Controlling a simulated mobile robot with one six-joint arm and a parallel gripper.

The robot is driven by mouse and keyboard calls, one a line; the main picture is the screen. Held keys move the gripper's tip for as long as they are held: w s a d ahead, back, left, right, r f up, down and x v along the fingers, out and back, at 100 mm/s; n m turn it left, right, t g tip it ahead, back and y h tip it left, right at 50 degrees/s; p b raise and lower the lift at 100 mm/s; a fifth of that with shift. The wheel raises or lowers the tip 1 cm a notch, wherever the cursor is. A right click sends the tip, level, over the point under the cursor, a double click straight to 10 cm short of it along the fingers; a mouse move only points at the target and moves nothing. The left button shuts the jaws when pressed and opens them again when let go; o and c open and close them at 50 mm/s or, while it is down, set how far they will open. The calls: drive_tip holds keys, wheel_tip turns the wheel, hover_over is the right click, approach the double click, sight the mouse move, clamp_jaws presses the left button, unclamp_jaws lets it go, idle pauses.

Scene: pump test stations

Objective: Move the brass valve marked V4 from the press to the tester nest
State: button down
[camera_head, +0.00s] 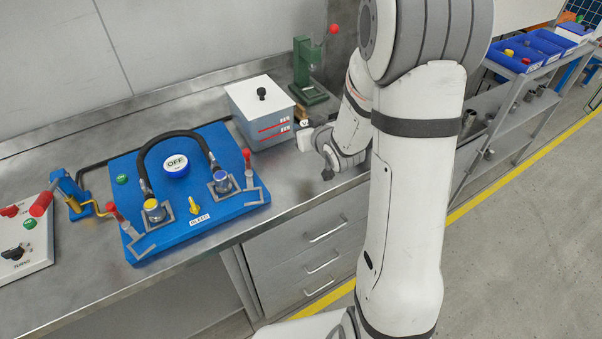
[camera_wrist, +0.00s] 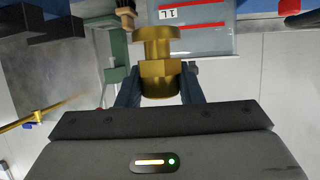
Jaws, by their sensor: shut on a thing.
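The brass valve (camera_wrist: 160,48) is in the wrist view, a stepped brass body with a wide round flange. My gripper (camera_wrist: 159,80) is shut on its lower part, one dark finger on each side. No V4 mark is readable. The green press (camera_head: 308,70) with a red-knobbed lever stands at the back of the bench; a green part of it (camera_wrist: 118,45) shows left of the valve in the wrist view. The blue tester (camera_head: 190,222) is left on the bench, with two clamped sockets, a hose and an OFF dial.
A grey box (camera_head: 262,115) with a white lid and red stripes stands between tester and press. A control panel (camera_head: 25,240) is at far left. Blue bins (camera_head: 525,52) sit on a rack at right. The bench's front strip is clear.

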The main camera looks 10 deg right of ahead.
drive_tip(key=shift+d+f+p, duration=0.1)
drive_tip(key=shift+f+p, duration=0.25)
drive_tip(key=shift+f, duration=4.45)
drive_tip(key=shift+f, duration=0.15)
drive_tip(key=c, duration=1)
unclamp_jaws()
